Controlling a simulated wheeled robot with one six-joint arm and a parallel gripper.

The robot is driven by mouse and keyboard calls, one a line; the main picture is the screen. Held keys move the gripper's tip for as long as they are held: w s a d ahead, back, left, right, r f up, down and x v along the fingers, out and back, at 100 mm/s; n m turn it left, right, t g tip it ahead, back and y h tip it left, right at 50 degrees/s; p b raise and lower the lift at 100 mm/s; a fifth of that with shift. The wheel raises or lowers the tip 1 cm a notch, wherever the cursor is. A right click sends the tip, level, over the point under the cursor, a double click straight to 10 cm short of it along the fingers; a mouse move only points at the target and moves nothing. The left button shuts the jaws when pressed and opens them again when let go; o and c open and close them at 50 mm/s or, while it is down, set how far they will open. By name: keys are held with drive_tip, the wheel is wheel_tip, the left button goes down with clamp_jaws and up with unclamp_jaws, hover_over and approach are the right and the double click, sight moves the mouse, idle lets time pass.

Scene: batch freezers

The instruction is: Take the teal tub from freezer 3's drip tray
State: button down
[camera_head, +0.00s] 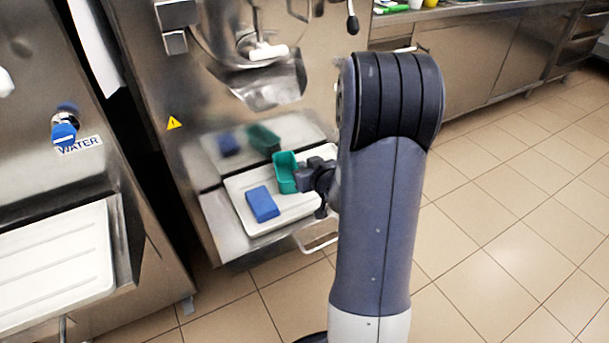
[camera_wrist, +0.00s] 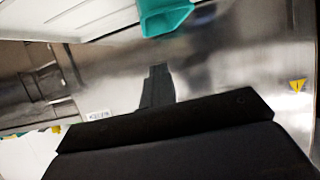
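The teal tub (camera_head: 284,178) stands on the pale drip tray (camera_head: 290,207) of the middle machine in the head view. My gripper (camera_head: 304,178) is close to the tub's right side there; whether it touches is unclear. In the wrist view the tub (camera_wrist: 165,17) is cut off by the top edge. The dark gripper part (camera_wrist: 157,85) points up toward it, with a gap between them in the picture. Finger spacing does not show clearly. No freezer number is readable.
A blue block (camera_head: 262,204) lies on the same tray, left of and in front of the tub. A steel nozzle chute (camera_head: 268,85) hangs above. At left is another machine with a white tray (camera_head: 55,265) and a blue water tap (camera_head: 64,131). Tiled floor is free at right.

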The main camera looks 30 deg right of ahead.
wheel_tip(320, 180, up, 3)
drive_tip(key=shift+f+p, duration=0.2)
drive_tip(key=shift+p, duration=0.1)
drive_tip(key=shift+c, duration=2.2)
unclamp_jaws()
